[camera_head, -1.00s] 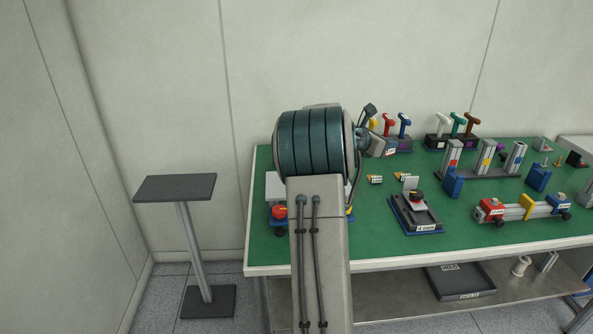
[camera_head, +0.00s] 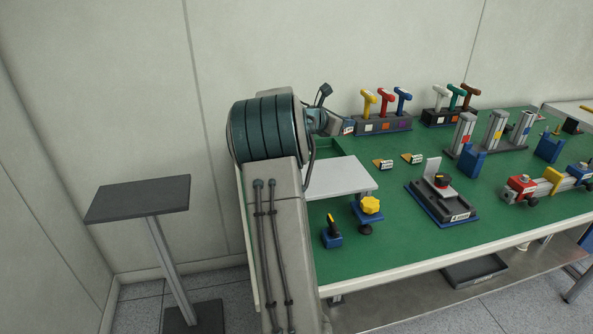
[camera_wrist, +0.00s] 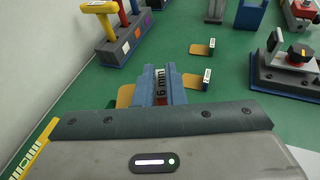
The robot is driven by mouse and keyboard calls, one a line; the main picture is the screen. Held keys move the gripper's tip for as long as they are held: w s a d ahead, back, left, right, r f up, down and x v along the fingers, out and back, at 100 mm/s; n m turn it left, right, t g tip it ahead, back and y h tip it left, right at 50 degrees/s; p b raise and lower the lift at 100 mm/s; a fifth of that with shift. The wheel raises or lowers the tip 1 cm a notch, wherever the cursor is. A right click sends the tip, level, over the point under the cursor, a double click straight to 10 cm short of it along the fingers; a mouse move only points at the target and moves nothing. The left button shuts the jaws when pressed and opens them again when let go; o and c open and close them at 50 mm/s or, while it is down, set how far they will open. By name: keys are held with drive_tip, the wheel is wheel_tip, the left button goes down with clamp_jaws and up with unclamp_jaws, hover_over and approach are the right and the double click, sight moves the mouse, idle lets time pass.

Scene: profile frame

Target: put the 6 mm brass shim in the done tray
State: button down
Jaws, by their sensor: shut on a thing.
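My gripper (camera_wrist: 159,87) is shut on the 6 mm brass shim (camera_wrist: 126,94). In the head view my arm hides most of the gripper, which is near the back left of the bench. A green, low-walled tray (camera_head: 328,147) shows partly behind a pale plate there; I cannot read a label on it. A dark tray (camera_head: 474,270) sits on the lower shelf, its label unreadable.
Two tagged tan shims (camera_head: 383,164) lie on the green bench. Racks of coloured T-handles (camera_head: 383,123) stand at the back. The pale raised plate (camera_head: 340,178), a yellow knob (camera_head: 371,204) and a black fixture (camera_head: 442,205) are in front. A dark pedestal (camera_head: 140,198) stands left.

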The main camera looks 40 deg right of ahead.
drive_tip(key=shift+w+f, duration=0.3)
drive_tip(key=shift+f, duration=0.1)
drive_tip(key=w+a+f, duration=0.2)
drive_tip(key=w, duration=0.1)
drive_tip(key=w+a+f, duration=0.2)
drive_tip(key=a, duration=0.1)
drive_tip(key=w+a+f+b, duration=0.1)
drive_tip(key=w+a+f, duration=0.1)
drive_tip(key=w, duration=0.1)
drive_tip(key=shift+w+a+f, duration=0.25)
drive_tip(key=shift+w+f, duration=0.1)
drive_tip(key=shift+f+b, duration=0.5)
drive_tip(key=shift+f, duration=1.5)
drive_tip(key=shift+f, duration=0.2)
drive_tip(key=c, duration=1.5)
unclamp_jaws()
drive_tip(key=shift+r, duration=0.1)
drive_tip(key=shift+w+a+r, duration=0.1)
drive_tip(key=shift+a+r, duration=0.05)
drive_tip(key=shift+a, duration=0.15)
drive_tip(key=v, duration=0.7)
drive_tip(key=shift+p, duration=0.3)
